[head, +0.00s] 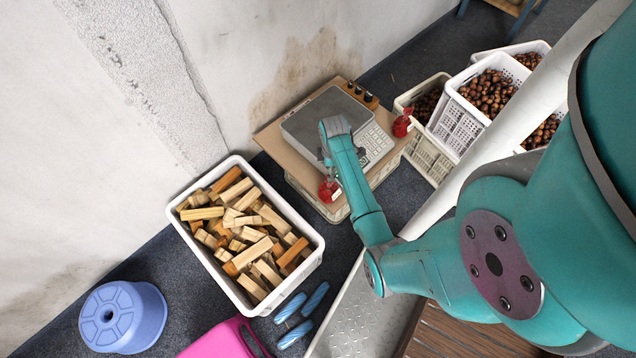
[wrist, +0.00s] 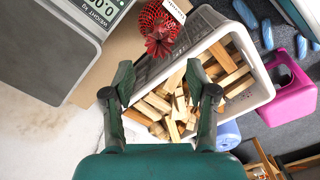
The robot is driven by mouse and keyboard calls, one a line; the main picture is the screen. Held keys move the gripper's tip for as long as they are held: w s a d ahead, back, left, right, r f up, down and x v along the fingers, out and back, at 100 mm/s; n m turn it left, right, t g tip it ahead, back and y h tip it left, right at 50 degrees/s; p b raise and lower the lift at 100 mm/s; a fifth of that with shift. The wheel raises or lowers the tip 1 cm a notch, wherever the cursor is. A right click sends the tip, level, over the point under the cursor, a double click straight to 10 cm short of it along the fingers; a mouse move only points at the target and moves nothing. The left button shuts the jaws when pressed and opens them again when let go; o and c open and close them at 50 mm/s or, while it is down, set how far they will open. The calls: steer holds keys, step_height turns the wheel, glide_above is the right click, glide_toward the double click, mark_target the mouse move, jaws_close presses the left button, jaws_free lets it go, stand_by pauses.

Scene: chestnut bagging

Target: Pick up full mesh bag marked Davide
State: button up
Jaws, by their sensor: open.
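A red mesh bag (head: 328,190) stands at the front corner of the scale's board, just beyond my gripper (head: 333,173). In the wrist view this red bag (wrist: 158,28) is at the top, with a white tag whose lettering I cannot read. A second red mesh bag (head: 402,124) stands at the board's right side in the head view. I cannot tell which bag is marked Davide. My gripper (wrist: 160,88) is open in the wrist view, with nothing between its fingers; the bag lies above the fingertips in the picture.
A scale (head: 315,122) sits on the board, partly behind my arm. A white crate of wood blocks (head: 313,262) stands at the lower left. Crates of chestnuts (head: 454,130) stand at the right. A blue stool (head: 122,316) and pink item (head: 215,345) are on the floor.

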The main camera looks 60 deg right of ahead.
mark_target(329, 188)
steer(key=shift+w+f, duration=0.15)
steer(key=shift+f, duration=5)
jaws_close()
